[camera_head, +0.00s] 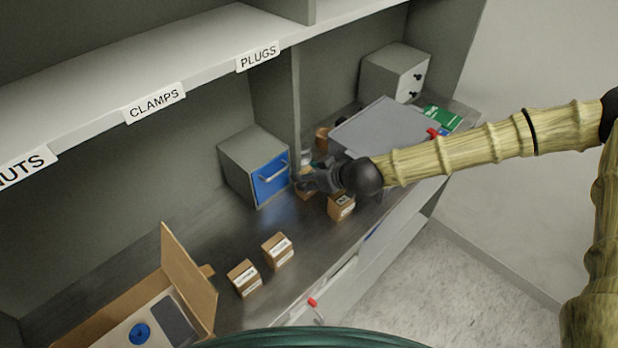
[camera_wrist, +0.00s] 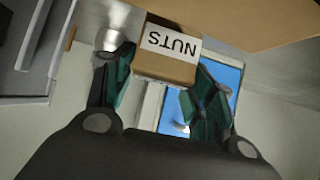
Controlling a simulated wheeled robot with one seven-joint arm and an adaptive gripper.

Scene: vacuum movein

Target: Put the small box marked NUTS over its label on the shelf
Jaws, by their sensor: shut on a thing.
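My gripper (camera_head: 312,181) is low over the counter, in front of the blue-fronted drawer unit. In the wrist view my gripper (camera_wrist: 163,75) has its green-padded fingers on either side of the small brown box marked NUTS (camera_wrist: 165,68), shut on it. Its white label reads upside down there. In the head view the NUTS box (camera_head: 305,192) is mostly hidden by my gripper. The shelf label NUTS (camera_head: 25,166) is on the shelf's front edge at the far left, partly cut off by the picture edge.
Labels CLAMPS (camera_head: 154,103) and PLUGS (camera_head: 258,57) follow along the shelf edge. Two small boxes (camera_head: 261,264) and an open carton (camera_head: 188,275) are on the counter. Another small box (camera_head: 342,206) is close beside my gripper. The blue-fronted drawer unit (camera_head: 270,177) stands behind. The shelf above looks empty.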

